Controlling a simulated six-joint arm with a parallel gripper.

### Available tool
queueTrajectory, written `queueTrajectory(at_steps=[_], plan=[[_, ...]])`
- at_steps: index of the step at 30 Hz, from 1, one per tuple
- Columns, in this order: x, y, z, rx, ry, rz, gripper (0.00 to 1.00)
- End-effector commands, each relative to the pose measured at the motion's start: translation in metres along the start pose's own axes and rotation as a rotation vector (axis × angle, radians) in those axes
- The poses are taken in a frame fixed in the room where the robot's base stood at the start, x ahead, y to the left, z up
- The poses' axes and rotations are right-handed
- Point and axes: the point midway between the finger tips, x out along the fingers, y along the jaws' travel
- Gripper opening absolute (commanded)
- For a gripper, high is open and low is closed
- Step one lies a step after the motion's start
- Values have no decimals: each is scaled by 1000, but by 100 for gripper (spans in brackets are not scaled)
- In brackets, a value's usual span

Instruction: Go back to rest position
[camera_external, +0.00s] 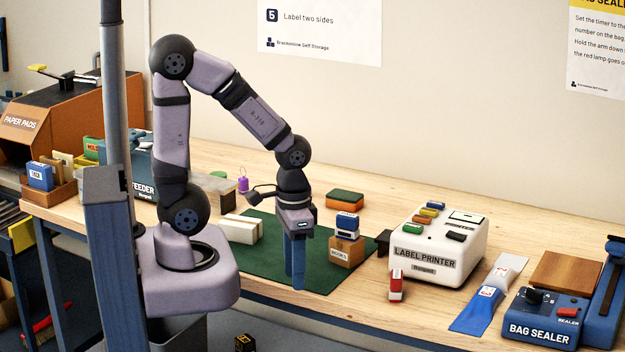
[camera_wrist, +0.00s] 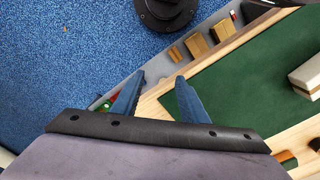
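My gripper (camera_external: 296,285) points down over the front edge of the green mat (camera_external: 262,225), left of the wooden block marked BOOKS. In the wrist view my gripper (camera_wrist: 160,75) has its two blue fingers apart, with nothing between them. The fingertips are above the table's edge there, with the green mat (camera_wrist: 235,90) to their right and blue floor to their left. My arm is bent at the elbow and reaches right from its base.
A blue stamp (camera_external: 347,222) sits on the BOOKS block (camera_external: 346,250). A pale carton (camera_external: 240,228) lies on the mat's left. The label printer (camera_external: 430,262), a red stamp (camera_external: 396,285) and the bag sealer (camera_external: 540,325) stand to the right. A purple tag (camera_external: 243,184) shows near the wrist.

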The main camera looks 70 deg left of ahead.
Motion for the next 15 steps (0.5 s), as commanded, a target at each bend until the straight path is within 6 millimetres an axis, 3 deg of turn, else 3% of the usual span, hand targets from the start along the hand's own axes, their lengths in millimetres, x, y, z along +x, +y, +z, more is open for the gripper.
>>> queueTrajectory(at_steps=[1,6,12,15], plan=[[-24,0,0,0,0,0,40],[-72,0,0,0,0,0,40],[-121,0,0,0,0,0,40],[-136,0,0,-1,0,0,40]])
